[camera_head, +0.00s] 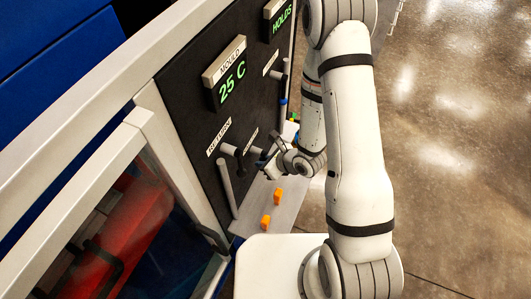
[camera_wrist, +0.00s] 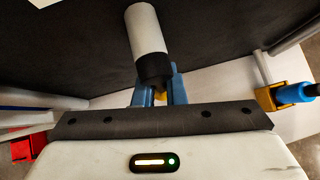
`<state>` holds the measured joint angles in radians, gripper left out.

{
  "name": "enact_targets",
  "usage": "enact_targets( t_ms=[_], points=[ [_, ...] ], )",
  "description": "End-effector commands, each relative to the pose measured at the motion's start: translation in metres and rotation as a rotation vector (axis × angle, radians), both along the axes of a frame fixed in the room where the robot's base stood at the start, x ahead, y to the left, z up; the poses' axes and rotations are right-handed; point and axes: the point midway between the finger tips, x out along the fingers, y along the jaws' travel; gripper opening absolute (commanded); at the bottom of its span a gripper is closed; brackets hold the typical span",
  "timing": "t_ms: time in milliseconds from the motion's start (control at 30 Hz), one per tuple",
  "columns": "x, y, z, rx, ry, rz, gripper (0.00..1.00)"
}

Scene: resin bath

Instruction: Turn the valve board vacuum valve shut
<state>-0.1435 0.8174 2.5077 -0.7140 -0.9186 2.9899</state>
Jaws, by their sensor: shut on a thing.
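The valve board (camera_head: 190,100) is a dark upright panel with white stub pipes and levers. A white stub with a black collar (camera_wrist: 152,50) comes out of it in the wrist view. My gripper (camera_wrist: 158,92) has its blue fingers closed at the collar, with a small yellowish part between them. In the head view my gripper (camera_head: 265,168) is at the lower right of the board, beside a label, and its fingers partly hide the valve. I cannot read which label names the vacuum valve, and the handle's angle is mostly hidden.
A pale shelf (camera_head: 250,220) below the board carries orange pieces (camera_head: 278,196). A MOULD display (camera_head: 230,80) reads 25 C. Another pale lever (camera_head: 227,188) hangs left of my gripper. In the wrist view an orange and blue part (camera_wrist: 290,95) is at right. Open floor lies right.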

Motion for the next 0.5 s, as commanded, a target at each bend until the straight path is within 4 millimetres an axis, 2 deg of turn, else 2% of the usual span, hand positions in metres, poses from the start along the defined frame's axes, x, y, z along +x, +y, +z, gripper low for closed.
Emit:
enact_targets(
  t_ms=[300, 333, 500],
  points=[
    [-0.0038, -0.0025, -0.0042, -0.005, 0.015, -0.003, 0.00],
    [-0.0038, -0.0025, -0.0042, -0.005, 0.015, -0.003, 0.11],
    [-0.0032, -0.0030, -0.0040, -0.005, 0.013, -0.005, 0.25]
  ],
)
